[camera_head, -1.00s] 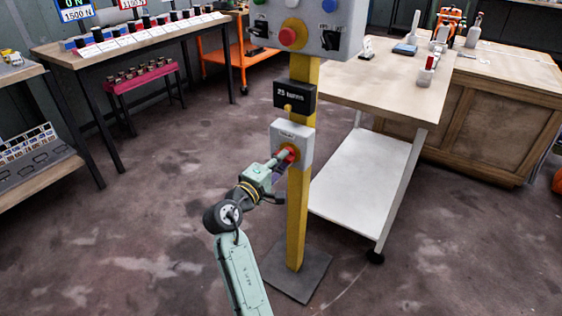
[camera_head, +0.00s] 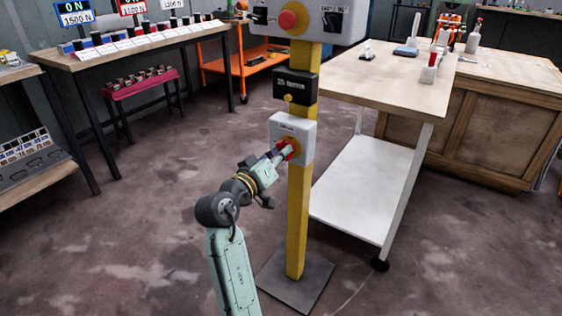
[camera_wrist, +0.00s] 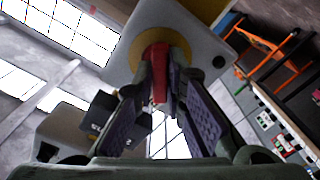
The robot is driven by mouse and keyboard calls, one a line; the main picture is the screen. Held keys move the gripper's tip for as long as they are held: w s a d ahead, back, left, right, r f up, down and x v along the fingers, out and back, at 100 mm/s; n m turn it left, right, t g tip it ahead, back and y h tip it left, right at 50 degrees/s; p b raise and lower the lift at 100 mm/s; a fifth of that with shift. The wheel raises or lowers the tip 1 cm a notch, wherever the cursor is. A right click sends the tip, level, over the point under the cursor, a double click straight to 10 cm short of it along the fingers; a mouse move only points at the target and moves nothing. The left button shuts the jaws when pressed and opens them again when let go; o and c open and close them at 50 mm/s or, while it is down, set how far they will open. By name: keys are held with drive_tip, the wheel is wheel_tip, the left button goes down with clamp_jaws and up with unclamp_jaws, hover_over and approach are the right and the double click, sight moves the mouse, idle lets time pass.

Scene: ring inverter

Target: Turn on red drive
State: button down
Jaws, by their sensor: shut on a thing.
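The red drive is a red knob (camera_head: 291,147) on a yellow disc, on the front of a light grey box (camera_head: 303,131) fixed to the yellow post (camera_head: 297,222). My gripper (camera_head: 283,153) reaches it from the lower left and is shut on it. In the wrist view the red knob (camera_wrist: 159,73) shows as a red handle between the two dark fingers, in front of the yellow disc (camera_wrist: 139,64). The fingertips partly hide the knob. The box appears tilted in the wrist view, and its label is too small to read.
Above the box are a black box (camera_head: 295,87) and a grey control panel (camera_head: 318,30) with a red button (camera_head: 287,20). A wooden-topped table (camera_head: 390,85) stands close behind the post on the right. Open floor (camera_head: 130,235) lies to the left.

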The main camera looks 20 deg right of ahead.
drive_tip(key=shift+m+b, duration=2.55)
drive_tip(key=shift+m, duration=0.85)
drive_tip(key=c, duration=1.6)
unclamp_jaws()
drive_tip(key=shift+c, duration=0.2)
drive_tip(key=v, duration=1.2)
